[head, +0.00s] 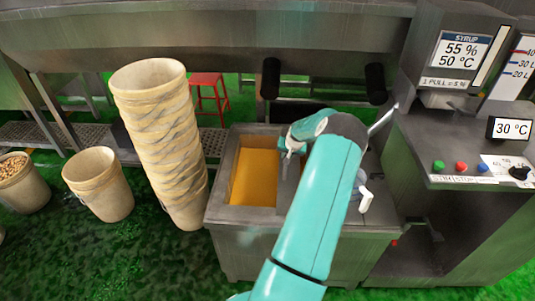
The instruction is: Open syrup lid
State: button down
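A grey metal syrup tank (221,205) stands in the middle of the head view. Its left opening is uncovered and shows orange-yellow syrup (254,178). A grey metal panel (286,183), which looks like the lid, stands at the right side of this opening, partly behind my teal arm. My gripper (289,151) is at the far top end of this panel, over the tank. The fingers are small and dark here, so I cannot tell whether they touch or hold the panel. My arm hides much of the tank's right half.
A tall stack of cream buckets (160,135) stands close to the tank's left. A single bucket (99,184) is farther left. A syrup control machine (470,150) stands at the right. A white handle (366,196) is right of my arm.

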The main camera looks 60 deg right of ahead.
send_over(297, 168)
jog(key=shift+d, duration=0.2)
jog(key=c, duration=1.3)
grip_release()
jog(key=shift+r, duration=0.1)
jog(key=v, duration=1.3)
jog(key=shift+r, duration=0.3)
jog(key=shift+a, duration=0.15)
